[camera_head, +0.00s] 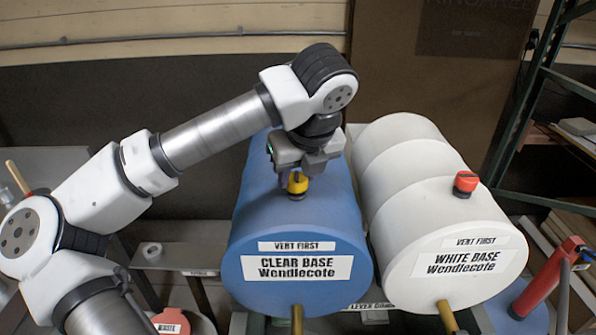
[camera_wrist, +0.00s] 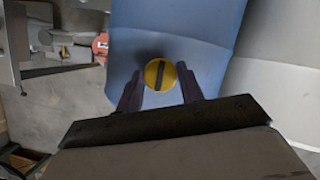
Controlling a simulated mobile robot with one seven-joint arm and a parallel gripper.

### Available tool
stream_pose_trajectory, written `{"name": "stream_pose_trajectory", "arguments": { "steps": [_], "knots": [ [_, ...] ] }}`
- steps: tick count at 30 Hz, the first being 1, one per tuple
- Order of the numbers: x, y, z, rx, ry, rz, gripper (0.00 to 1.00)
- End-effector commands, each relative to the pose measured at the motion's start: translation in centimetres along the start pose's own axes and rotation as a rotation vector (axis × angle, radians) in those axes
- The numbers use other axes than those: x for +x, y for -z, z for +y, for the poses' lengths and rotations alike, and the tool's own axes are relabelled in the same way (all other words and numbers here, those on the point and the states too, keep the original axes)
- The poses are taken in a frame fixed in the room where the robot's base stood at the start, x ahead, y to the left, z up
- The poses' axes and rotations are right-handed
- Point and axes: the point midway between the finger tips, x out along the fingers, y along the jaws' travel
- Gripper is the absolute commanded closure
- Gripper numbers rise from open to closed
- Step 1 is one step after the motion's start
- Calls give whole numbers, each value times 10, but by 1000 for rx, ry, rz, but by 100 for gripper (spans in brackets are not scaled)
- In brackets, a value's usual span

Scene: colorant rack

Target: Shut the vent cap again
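The yellow vent cap (camera_head: 297,182) sits on top of the blue drum (camera_head: 300,216), labelled CLEAR BASE and VENT FIRST. In the wrist view the round yellow cap (camera_wrist: 159,75) has a dark bar across its face, standing nearly upright in the picture. My gripper (camera_head: 298,167) is just above the cap, pointing down. In the wrist view my gripper (camera_wrist: 160,84) has its two fingers apart, one on each side of the cap, with a gap at the left finger. I cannot tell whether the right finger touches it.
A white drum (camera_head: 395,235) labelled WHITE BASE lies close to the right, with a red cap (camera_head: 466,183) on top. A red-handled tool (camera_head: 548,280) stands at far right. A container marked WASTE (camera_head: 172,322) is at the lower left. A green shelf frame (camera_head: 525,100) stands behind right.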

Motion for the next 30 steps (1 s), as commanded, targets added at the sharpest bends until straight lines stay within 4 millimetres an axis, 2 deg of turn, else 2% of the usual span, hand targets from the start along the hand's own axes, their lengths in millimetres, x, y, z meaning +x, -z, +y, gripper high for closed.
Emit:
{"name": "stream_pose_trajectory", "arguments": {
  "steps": [1, 3, 14, 30],
  "knots": [
    [0, 0, 0, 0, 0, 0, 76],
    [0, 0, 0, 0, 1, 0, 85],
    [3, 1, 0, 56, 26, -1, 85],
    [4, 0, 3, 466, 195, -2, 85]
  ]
}}
